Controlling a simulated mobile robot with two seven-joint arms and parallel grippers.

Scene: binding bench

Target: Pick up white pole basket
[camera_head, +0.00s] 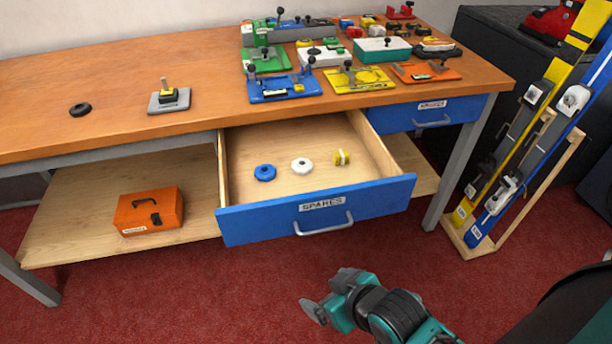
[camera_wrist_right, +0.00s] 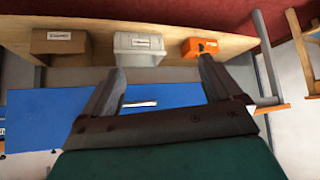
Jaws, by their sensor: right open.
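The white pole basket (camera_head: 302,166) is a small white disc lying flat on the floor of the open spares drawer (camera_head: 318,206), between a blue disc (camera_head: 265,173) and a small yellow part (camera_head: 340,158). My right gripper (camera_head: 327,293) is open and empty, in front of the drawer and apart from it. In the right wrist view its two fingers (camera_wrist_right: 162,85) are spread, with the blue drawer front (camera_wrist_right: 40,112) beyond them. The white pole basket does not show in that view. My left gripper is in neither view.
The bench top (camera_head: 40,75) holds jigs, coloured plates and a black disc (camera_head: 80,109). An orange box (camera_head: 148,211) sits on the lower shelf. A rack with skis (camera_head: 505,170) stands at the right. Red floor in front of the drawer is clear.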

